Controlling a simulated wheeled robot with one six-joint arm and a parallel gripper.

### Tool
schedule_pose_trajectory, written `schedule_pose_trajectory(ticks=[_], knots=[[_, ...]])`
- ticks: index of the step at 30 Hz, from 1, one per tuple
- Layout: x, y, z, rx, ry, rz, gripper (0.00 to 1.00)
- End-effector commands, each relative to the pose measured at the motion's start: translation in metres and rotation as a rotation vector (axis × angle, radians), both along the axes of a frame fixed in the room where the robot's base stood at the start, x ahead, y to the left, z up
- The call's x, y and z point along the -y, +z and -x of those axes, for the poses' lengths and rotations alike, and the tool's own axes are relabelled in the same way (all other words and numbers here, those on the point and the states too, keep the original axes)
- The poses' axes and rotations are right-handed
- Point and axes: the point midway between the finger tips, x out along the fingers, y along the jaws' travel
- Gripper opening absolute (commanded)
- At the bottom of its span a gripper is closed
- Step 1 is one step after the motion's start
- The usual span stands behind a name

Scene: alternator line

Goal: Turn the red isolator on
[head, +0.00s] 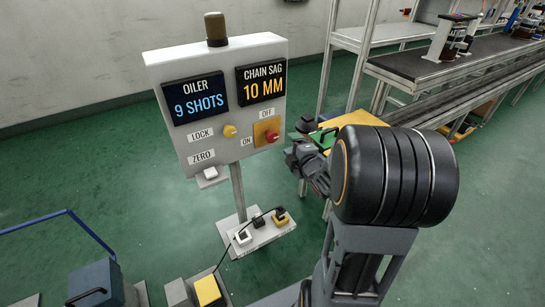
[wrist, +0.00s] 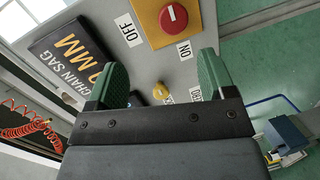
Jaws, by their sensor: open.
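The red isolator (head: 271,135) is a round red knob on a yellow plate, low on the right of the white panel (head: 216,160). The OFF label is above it and the ON label to its left. In the wrist view the red knob (wrist: 174,19) is at the top, beyond my fingertips. It carries a small pale mark; I cannot tell which label this points to. My gripper (wrist: 160,72) is open and empty, its green fingers apart, with the panel face in front of it. In the head view my arm stands right of the panel and partly hides the gripper.
A yellow knob (head: 229,131) beside LOCK and a white switch (head: 210,173) by ZERO share the panel. Displays read 9 SHOTS and CHAIN SAG 10 MM. Plugs and a cable lie at the post's foot. A conveyor bench (head: 430,72) stands at the right.

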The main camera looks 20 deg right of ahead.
Motion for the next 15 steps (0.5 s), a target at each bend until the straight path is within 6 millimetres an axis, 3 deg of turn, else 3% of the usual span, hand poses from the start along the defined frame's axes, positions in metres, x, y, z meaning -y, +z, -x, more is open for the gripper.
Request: schedule_pose_trajectory(ticks=[1, 4, 10, 15], knots=[[0.003, -0.023, 0.001, 0.035, 0.028, 0.032, 0.76], [0.003, -0.035, 0.003, 0.102, 0.080, 0.090, 0.76], [0.001, -0.042, 0.000, 0.171, 0.126, 0.142, 0.76], [-0.003, -0.041, -0.024, 0.181, 0.134, 0.148, 0.76]])
